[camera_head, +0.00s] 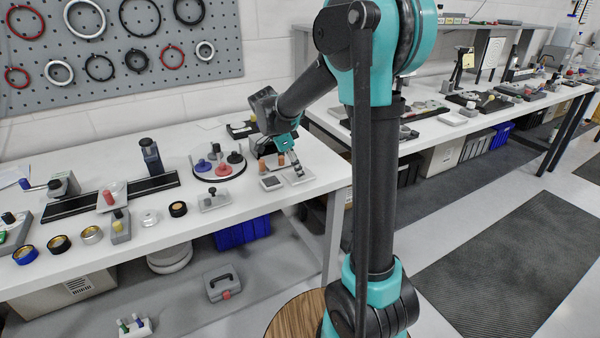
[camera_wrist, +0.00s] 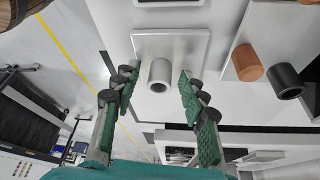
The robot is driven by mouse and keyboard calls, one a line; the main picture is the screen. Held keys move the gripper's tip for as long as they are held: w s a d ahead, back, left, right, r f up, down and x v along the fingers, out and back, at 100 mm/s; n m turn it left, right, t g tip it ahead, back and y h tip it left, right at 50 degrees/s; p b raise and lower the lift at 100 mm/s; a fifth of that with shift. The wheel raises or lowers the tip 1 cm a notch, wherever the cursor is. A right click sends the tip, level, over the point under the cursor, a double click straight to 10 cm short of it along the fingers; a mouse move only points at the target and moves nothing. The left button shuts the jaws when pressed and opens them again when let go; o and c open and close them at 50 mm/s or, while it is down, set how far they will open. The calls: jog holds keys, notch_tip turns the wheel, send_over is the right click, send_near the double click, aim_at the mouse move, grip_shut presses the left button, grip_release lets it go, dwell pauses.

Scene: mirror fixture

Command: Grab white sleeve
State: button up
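The white sleeve (camera_wrist: 160,74), a short pale hollow cylinder, stands on a light square plate (camera_wrist: 193,42) in the wrist view. My gripper (camera_wrist: 158,76) is open, with one green-padded finger on each side of the sleeve and visible gaps between them. The fingers do not appear to touch it. In the head view my gripper (camera_head: 297,168) points down over the right end of the left table; the sleeve cannot be clearly made out there.
A copper-coloured sleeve (camera_wrist: 247,63) and a black sleeve (camera_wrist: 285,81) stand on a neighbouring plate, right of the fingers in the wrist view. In the head view, a round tray (camera_head: 201,174) with coloured pieces and a small grey block (camera_head: 214,200) are nearby on the table.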

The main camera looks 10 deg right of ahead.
jog(key=c, duration=0.6)
jog(key=shift+r, duration=0.1)
